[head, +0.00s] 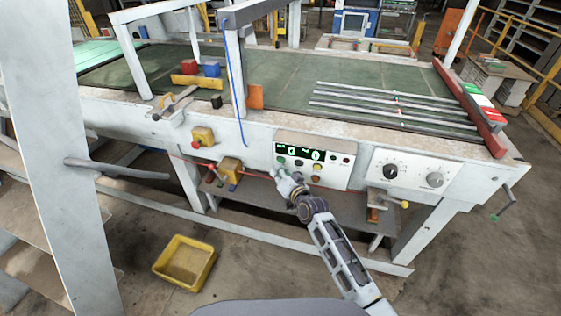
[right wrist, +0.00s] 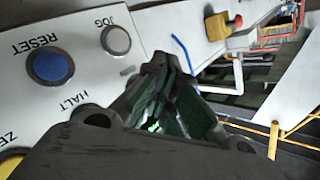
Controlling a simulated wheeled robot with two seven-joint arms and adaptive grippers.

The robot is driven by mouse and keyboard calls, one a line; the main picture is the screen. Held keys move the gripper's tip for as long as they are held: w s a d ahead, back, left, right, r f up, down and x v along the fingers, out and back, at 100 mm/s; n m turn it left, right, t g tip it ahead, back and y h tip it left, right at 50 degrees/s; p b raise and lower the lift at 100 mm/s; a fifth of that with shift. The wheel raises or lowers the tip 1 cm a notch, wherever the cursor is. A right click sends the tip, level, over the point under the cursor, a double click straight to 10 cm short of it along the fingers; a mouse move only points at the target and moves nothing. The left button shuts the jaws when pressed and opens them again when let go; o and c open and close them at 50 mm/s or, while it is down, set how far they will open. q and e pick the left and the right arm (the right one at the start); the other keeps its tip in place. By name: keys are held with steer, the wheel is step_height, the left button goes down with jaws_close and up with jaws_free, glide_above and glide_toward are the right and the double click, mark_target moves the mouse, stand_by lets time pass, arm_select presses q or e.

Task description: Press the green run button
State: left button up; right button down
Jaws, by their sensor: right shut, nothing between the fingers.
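The white control panel (head: 340,177) is on the front of the long machine, with a dark display (head: 301,152) showing green digits. A small green button (head: 280,159) shows at the panel's left end, just above my right gripper (head: 279,172). In the right wrist view, my right gripper (right wrist: 165,95) has its fingers together, empty, close over the panel. Green digits show past the fingers; the green button cannot be told apart there. I cannot tell whether the fingertips touch the panel. My left gripper is not in view.
Beside the fingers in the right wrist view are a blue RESET button (right wrist: 50,66) and a grey JOG button (right wrist: 116,40). A yellow box with a red button (head: 203,136) sits left of the panel. A knob panel (head: 413,172) is at right. A yellow bin (head: 185,263) stands on the floor.

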steer(key=shift+w+d, duration=0.25)
steer(key=shift+w, duration=0.55)
stand_by(1.7)
steer(key=shift+s, duration=0.15)
steer(key=shift+s+a+p, duration=0.25)
steer(key=shift+s+p, duration=0.25)
steer(key=shift+s, duration=0.15)
stand_by(0.5)
steer(key=shift+s+a+p, duration=0.25)
steer(key=shift+s+p, duration=0.3)
steer(key=shift+s, duration=0.25)
steer(key=shift+s+a+p, duration=0.25)
steer(key=shift+s+p, duration=0.35)
steer(key=shift+s, duration=0.2)
steer(key=shift+s+a+p, duration=0.25)
steer(key=shift+s+p, duration=0.3)
steer(key=shift+s, duration=0.25)
